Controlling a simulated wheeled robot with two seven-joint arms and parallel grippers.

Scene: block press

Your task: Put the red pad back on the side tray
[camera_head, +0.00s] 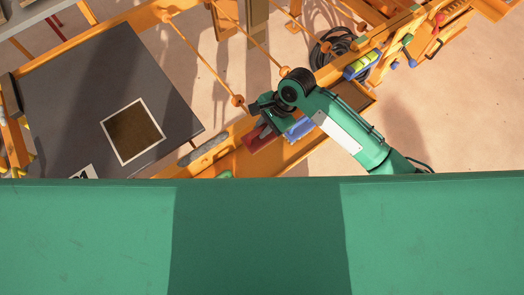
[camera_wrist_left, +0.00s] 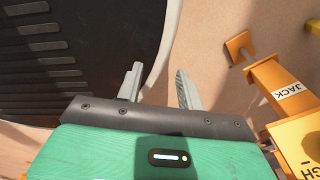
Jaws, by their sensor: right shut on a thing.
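The red pad (camera_head: 259,141) is in the head view, at the jaws of my right gripper (camera_head: 264,129), which is shut on it. The arm and gripper hide part of it. The orange side tray (camera_head: 292,154) lies below and around it in the picture. I cannot tell whether the pad touches the tray. A blue piece (camera_head: 300,128) shows just right of the red pad, partly under my right arm. My left gripper (camera_wrist_left: 158,88) shows only in the left wrist view, with its fingers apart and nothing between them.
A dark plate (camera_head: 75,95) with a white-edged brown square (camera_head: 133,131) lies to the left. Orange rails and a coiled black hose (camera_head: 343,45) are at the back. In the left wrist view, an orange bracket labelled JACK (camera_wrist_left: 283,90) stands at right.

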